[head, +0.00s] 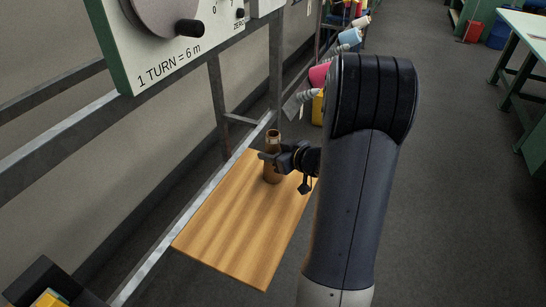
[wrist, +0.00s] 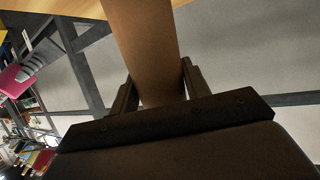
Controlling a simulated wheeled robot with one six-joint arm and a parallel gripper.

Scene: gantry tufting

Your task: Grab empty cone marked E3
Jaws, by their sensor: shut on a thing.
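A brown cone (head: 272,160) stands upright at the far end of a wooden board in the head view. No yarn shows on it. My gripper (head: 268,157) reaches in from the right and is shut around its middle. In the wrist view the cone (wrist: 145,45) fills the space between the two fingers of my gripper (wrist: 158,85). No E3 marking can be read on the cone in either view. I cannot tell for sure whether its base touches the board.
The wooden board (head: 235,222) is otherwise bare. A metal frame with a panel reading "1 TURN = 6 m" (head: 180,45) stands at the left. Pink (head: 318,75) and blue (head: 350,37) yarn cones sit on a rack behind. A green-legged table (head: 525,25) is at the far right.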

